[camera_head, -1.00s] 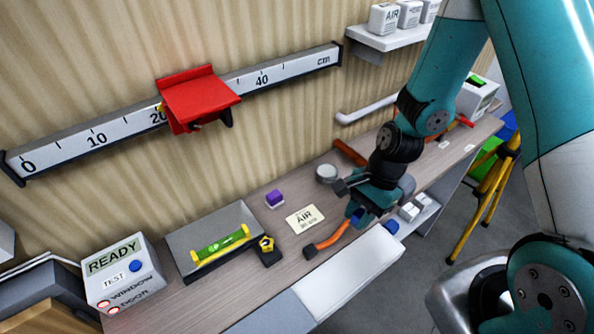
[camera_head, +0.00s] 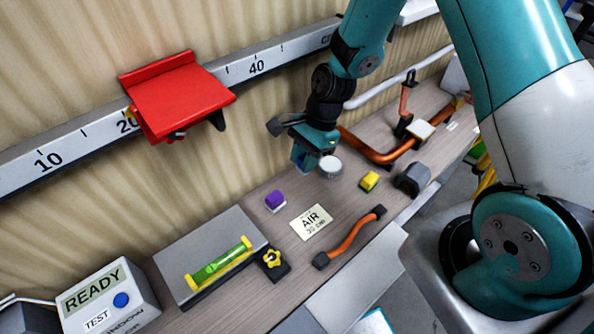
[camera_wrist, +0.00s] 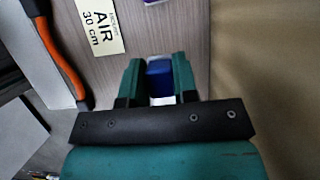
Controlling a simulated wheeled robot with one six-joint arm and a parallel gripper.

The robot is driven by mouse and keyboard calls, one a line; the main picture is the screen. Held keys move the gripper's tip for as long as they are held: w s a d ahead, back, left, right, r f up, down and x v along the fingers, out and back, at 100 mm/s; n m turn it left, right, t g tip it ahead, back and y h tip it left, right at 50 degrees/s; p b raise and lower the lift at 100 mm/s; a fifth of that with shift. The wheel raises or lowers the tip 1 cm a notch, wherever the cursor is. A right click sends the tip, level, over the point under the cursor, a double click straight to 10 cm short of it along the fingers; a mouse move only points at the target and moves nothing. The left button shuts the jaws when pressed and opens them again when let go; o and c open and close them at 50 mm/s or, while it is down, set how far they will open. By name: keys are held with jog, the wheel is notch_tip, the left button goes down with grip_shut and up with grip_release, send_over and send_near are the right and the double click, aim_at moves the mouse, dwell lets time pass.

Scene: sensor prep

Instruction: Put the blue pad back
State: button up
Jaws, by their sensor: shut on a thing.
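My gripper (camera_head: 303,160) is near the wooden wall, left of and behind a round silver disc on the bench. In the wrist view its two fingers (camera_wrist: 158,78) are shut on the blue pad (camera_wrist: 160,69), which has a white part below it. In the head view I cannot clearly tell the pad from the blue-green fingers. A purple pad (camera_head: 275,200) and a yellow pad (camera_head: 369,182) sit on the bench, apart from my gripper.
The silver disc (camera_head: 330,167) is close to my gripper. An AIR 30 cm card (camera_head: 311,221), an orange handle (camera_head: 350,238) and a grey plate with a green level (camera_head: 220,263) lie nearer. A red bracket (camera_head: 178,98) juts from the wall ruler. An orange pipe (camera_head: 378,152) runs right.

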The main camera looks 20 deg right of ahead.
aim_at(303, 186)
jog(key=shift+s+f+b, duration=0.3)
jog(key=shift+f+b, duration=0.05)
jog(key=shift+f, duration=0.35)
jog(key=shift+w+f+b, duration=0.15)
jog(key=shift+f+b, duration=0.15)
jog(key=shift+f, duration=0.1)
notch_tip(303, 186, down, 4)
jog(key=b, duration=0.4)
jog(key=shift+w, duration=0.1)
jog(key=shift+r, duration=0.2)
jog(key=shift+f, duration=0.15)
jog(key=o, duration=0.8)
jog(key=shift+o, duration=0.2)
